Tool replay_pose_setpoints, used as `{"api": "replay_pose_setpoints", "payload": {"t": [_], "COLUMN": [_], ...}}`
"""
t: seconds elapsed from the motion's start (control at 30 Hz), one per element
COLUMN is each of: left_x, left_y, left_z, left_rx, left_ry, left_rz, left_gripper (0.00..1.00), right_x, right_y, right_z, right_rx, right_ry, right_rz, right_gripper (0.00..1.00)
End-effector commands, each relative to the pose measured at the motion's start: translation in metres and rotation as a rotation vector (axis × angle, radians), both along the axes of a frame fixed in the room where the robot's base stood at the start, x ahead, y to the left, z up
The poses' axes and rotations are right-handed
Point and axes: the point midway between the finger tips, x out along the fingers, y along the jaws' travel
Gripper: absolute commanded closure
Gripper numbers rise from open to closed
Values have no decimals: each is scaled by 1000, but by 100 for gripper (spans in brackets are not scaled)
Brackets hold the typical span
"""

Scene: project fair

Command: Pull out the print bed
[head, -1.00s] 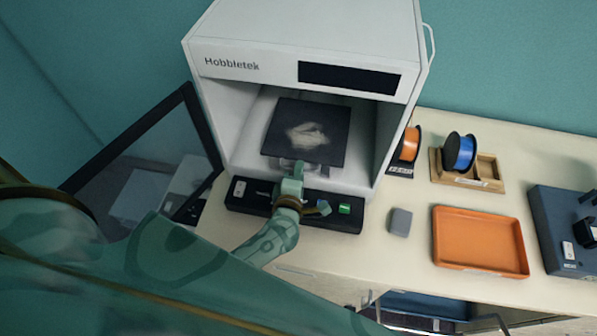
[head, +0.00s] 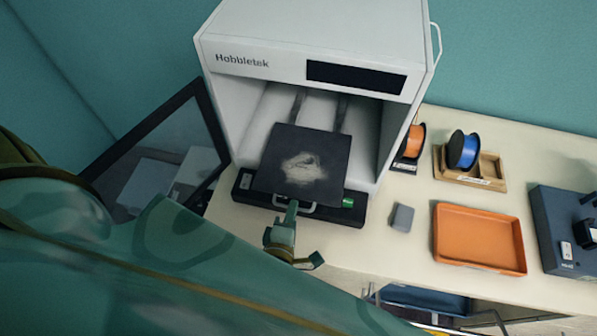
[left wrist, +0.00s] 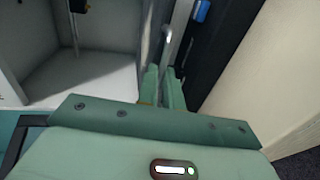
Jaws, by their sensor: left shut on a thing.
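The print bed (head: 303,162) is a dark square plate with a pale patch on top. It is partly out of the white printer (head: 308,32), its front edge over the black control strip (head: 243,184). A pale handle (head: 312,210) sits at its front edge. My left gripper (head: 292,206) is shut on the handle, in front of the bed. In the left wrist view its fingers (left wrist: 166,88) close around the end of a pale bar, and the exact grip is partly hidden. My right gripper is not in view.
The printer's dark-framed door (head: 150,140) stands open at the left. To the right are an orange tray (head: 480,238), a small grey block (head: 402,217), a blue spool (head: 462,150) and an orange spool (head: 414,142). The table's front edge is close below the gripper.

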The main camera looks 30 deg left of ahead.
Motion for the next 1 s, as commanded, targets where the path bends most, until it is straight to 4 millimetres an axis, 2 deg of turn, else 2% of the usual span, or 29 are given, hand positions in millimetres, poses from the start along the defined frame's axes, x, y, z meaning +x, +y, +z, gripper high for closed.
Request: {"api": "replay_pose_setpoints", "payload": {"t": [0.1, 0.33, 0.5, 0.83, 0.87, 1.0], "left_x": [-28, -61, -69, -70, -70, -69], "left_y": [-7, -16, -18, -18, -18, -18], "left_z": [0, -1, 0, -1, -1, 0], "left_rx": [0, 0, 0, 0, 0, 0], "left_ry": [3, 2, 0, 0, 0, 0], "left_rz": [-1, -1, 0, 0, 0, 0], "left_gripper": [100, 100, 100, 100, 84, 84], "right_x": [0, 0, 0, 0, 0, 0], "right_y": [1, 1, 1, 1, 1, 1], "right_z": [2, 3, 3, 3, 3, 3], "right_rx": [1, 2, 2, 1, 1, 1], "right_ry": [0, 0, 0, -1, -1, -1], "right_rz": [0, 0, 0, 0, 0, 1], "right_gripper": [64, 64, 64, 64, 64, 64]}}
